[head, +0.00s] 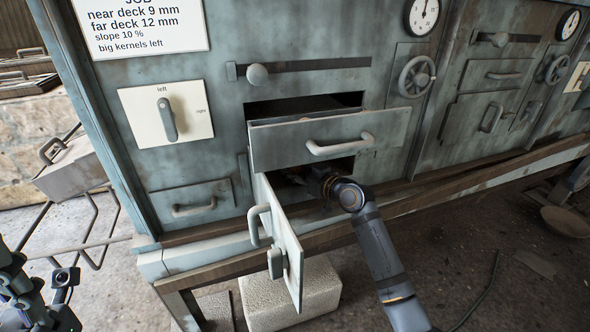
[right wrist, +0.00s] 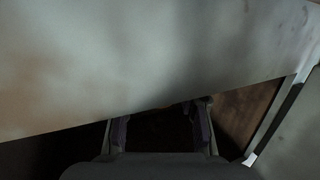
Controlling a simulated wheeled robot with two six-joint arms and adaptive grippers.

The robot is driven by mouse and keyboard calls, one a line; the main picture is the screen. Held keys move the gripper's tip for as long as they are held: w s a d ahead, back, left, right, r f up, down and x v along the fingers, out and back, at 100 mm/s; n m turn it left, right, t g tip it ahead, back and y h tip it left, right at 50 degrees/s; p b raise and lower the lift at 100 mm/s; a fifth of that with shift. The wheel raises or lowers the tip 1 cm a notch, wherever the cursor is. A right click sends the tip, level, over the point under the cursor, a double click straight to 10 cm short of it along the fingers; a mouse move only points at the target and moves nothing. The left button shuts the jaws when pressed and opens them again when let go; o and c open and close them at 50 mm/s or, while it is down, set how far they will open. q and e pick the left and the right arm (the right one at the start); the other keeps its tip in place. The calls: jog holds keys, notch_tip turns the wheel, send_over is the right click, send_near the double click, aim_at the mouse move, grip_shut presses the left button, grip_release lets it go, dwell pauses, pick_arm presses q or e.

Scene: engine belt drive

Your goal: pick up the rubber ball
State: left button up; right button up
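I cannot make out a rubber ball in either view. My right gripper (head: 312,182) reaches into the dark opening below the pulled-out drawer, behind the open door, and its fingertips are mostly hidden there. In the right wrist view its two fingers (right wrist: 160,130) stand apart with only darkness visible between them. A small reddish-brown patch shows in the opening beside the gripper, too small to identify. My left gripper (head: 62,290) is at the lower left, away from the cabinet; its fingers are unclear.
The open drawer (head: 270,146) juts out just above my right arm. The hinged door (head: 287,235) hangs open to its left. A wooden rail (head: 420,205) runs along the cabinet's foot. A pale block (head: 318,290) lies on the floor below. A pale panel fills the upper right wrist view.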

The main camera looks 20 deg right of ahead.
jog(key=c, duration=0.5)
jog(key=shift+r, duration=0.1)
